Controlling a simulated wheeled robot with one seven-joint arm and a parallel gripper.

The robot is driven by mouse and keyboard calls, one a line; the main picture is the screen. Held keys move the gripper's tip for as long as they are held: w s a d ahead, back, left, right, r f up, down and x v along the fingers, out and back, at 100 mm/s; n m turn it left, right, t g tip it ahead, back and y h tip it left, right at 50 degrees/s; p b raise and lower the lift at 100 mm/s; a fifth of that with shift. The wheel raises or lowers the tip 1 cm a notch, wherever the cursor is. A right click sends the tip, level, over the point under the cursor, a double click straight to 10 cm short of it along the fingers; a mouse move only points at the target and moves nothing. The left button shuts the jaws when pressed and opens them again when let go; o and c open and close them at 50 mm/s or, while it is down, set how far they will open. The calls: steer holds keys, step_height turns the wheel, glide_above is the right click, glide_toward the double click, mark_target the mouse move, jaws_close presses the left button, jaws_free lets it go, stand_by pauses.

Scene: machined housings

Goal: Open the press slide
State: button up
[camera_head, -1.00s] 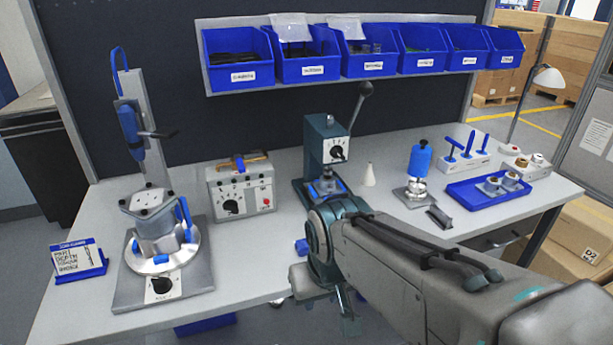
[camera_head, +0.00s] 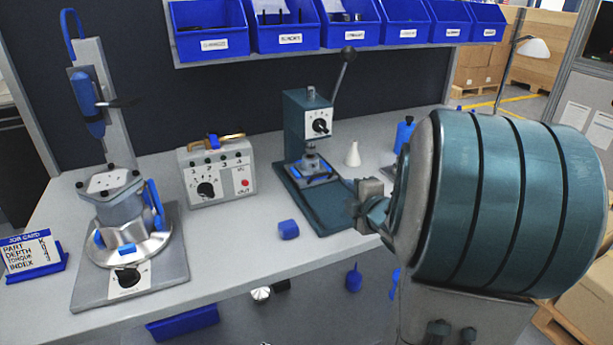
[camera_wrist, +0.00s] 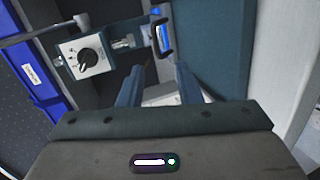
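The teal press (camera_head: 307,132) stands mid-bench with a white dial face and a raised black-knobbed lever. My gripper (camera_head: 362,204) is right of and in front of the press, partly hidden by my arm. The wrist view shows my gripper (camera_wrist: 157,72) open, with nothing between its fingers. I cannot tell whether the slide is partly out.
A control box (camera_head: 218,171) and a fixture with a clamped housing (camera_head: 124,225) stand left of the press. A small blue block (camera_head: 288,229) lies near the bench's front edge. A white cone (camera_head: 353,154) stands right of the press. Blue bins (camera_head: 288,28) hang above.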

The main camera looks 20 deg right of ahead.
mark_target(324, 175)
steer(key=shift+s+d+f+n+t+y, duration=0.1)
steer(key=shift+n+t+y, duration=0.1)
steer(key=shift+n, duration=0.15)
steer(key=shift+d+f+n+t+y, duration=0.1)
steer(key=shift+n+y, duration=0.1)
steer(key=shift+n, duration=0.15)
steer(key=shift+a, duration=0.1)
steer(key=b+x, duration=0.1)
steer(key=x, duration=1.2)
steer(key=shift+w+a, duration=0.15)
steer(key=shift+w, duration=0.25)
steer(key=shift+r, duration=0.1)
jaws_close()
